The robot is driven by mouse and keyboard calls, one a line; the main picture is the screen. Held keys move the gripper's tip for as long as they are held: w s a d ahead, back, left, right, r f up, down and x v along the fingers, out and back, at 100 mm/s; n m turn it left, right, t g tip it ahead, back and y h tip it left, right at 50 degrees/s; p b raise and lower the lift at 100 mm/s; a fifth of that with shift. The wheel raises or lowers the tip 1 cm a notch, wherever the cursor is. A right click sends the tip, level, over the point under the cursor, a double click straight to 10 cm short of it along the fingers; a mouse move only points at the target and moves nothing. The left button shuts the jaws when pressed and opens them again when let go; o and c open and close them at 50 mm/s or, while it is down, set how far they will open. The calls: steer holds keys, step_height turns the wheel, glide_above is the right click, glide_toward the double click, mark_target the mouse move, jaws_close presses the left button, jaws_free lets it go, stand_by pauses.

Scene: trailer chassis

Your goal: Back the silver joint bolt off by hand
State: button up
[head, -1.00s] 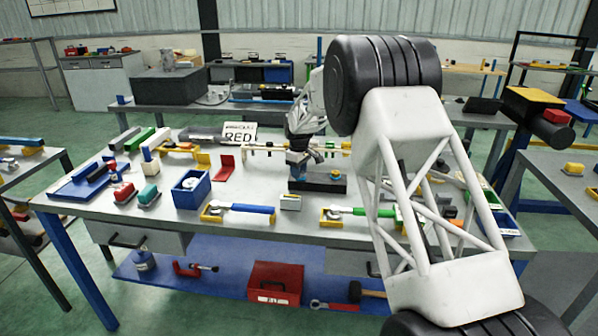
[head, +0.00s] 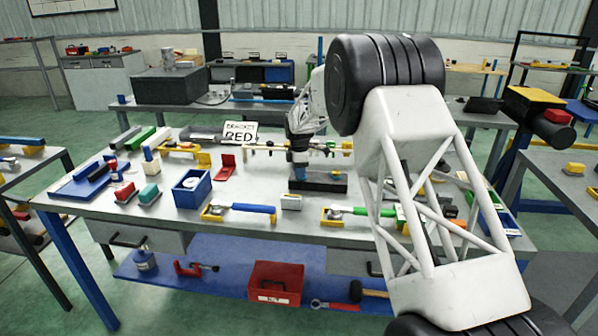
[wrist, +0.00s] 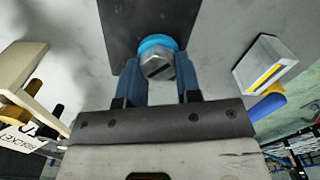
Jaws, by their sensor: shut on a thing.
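The silver joint bolt (wrist: 160,68) shows in the wrist view as a silver head with a dark slot, in front of a round blue collar (wrist: 155,42). The collar sits at a dark block (wrist: 122,30), which also lies on the bench in the head view (head: 328,186). My gripper (wrist: 160,80) has its two blue fingers on either side of the bolt and is shut on it. In the head view my gripper (head: 299,172) points down at the left part of the block and hides the bolt. The fingers' exact contact points are hard to see.
A yellow tray with a green-handled tool (head: 345,214) and another with a blue-handled tool (head: 240,212) lie at the bench front. A blue box (head: 190,190) and a red holder (head: 225,170) stand left. A sign (head: 240,134) stands behind.

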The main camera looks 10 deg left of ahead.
steer(key=shift+s+f, duration=0.15)
steer(key=shift+f, duration=0.35)
steer(key=shift+r, duration=0.1)
steer(key=o, duration=0.9)
steer(key=shift+r, duration=0.25)
steer(key=shift+r, duration=0.15)
steer(key=shift+r, duration=3.75)
